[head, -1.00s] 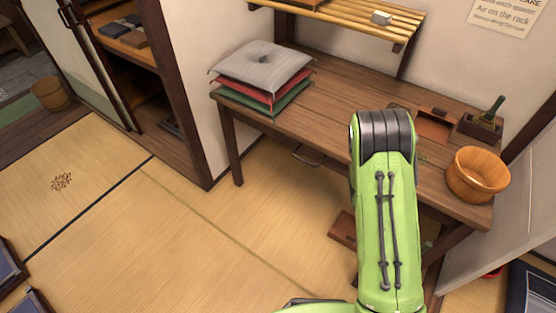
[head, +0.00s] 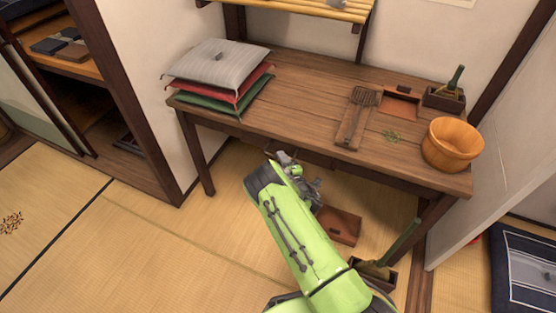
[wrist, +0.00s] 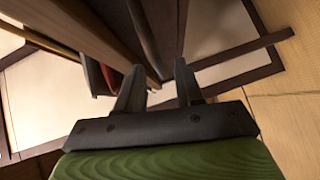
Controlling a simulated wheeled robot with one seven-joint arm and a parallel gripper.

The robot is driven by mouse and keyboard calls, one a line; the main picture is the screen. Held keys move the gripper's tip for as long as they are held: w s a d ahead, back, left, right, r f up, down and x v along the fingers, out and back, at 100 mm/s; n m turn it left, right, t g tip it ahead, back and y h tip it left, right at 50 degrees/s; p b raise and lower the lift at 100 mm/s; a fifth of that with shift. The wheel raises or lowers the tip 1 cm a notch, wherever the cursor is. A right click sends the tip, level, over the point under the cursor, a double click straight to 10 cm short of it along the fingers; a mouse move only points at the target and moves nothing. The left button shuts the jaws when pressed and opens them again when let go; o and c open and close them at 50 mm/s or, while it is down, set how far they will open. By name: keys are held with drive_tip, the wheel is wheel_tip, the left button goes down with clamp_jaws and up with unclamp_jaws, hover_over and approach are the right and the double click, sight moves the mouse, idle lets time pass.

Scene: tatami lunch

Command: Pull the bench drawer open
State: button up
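The wooden bench (head: 300,92) stands against the wall in the head view. Its drawer front (head: 312,156) is under the front edge, partly hidden behind my arm's end, and looks flush with the bench. I cannot make out the drawer's handle now. My gripper (wrist: 159,66) is open, its two dark fingers apart, in the wrist view. In the head view my gripper (head: 294,168) is just in front of and below the drawer front. The wrist view shows wooden bench parts (wrist: 95,28) close by; whether anything lies between the fingers is unclear.
Stacked cushions (head: 215,78), a spatula on a board (head: 352,128) and a wooden tub (head: 453,146) stand on the bench. A brown box (head: 340,226) and a dark box with a brush (head: 376,272) are on the floor below. Tatami (head: 160,245) at left is clear.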

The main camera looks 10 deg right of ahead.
drive_tip(key=shift+x, duration=1.6)
drive_tip(key=shift+c, duration=0.4)
clamp_jaws()
